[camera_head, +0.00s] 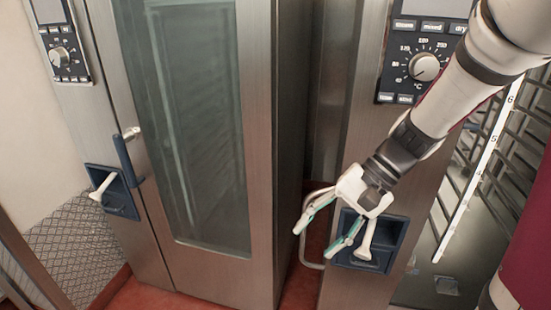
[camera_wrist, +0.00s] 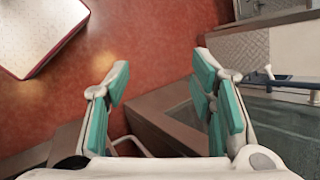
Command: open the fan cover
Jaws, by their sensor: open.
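I cannot make out a fan cover for certain in either view. At the right of the head view, an open oven interior (camera_head: 470,190) shows wire rack rails and a white numbered strip (camera_head: 478,170); my arm hides part of it. My gripper (camera_head: 318,243) is open and empty, in front of the right oven's lower front panel, beside a blue recessed holder (camera_head: 378,262) with a white-handled nozzle (camera_head: 367,238). I cannot tell whether they touch. In the wrist view my gripper (camera_wrist: 160,85) has its teal-padded fingers spread, with red floor between them.
A closed oven with a glass door (camera_head: 200,120) and blue handle (camera_head: 127,160) stands at left; its glass also shows in the wrist view (camera_wrist: 285,125). Control knobs (camera_head: 424,67) sit on the panels. A pale box with a red edge (camera_wrist: 38,30) stands on the open red floor (camera_wrist: 150,35).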

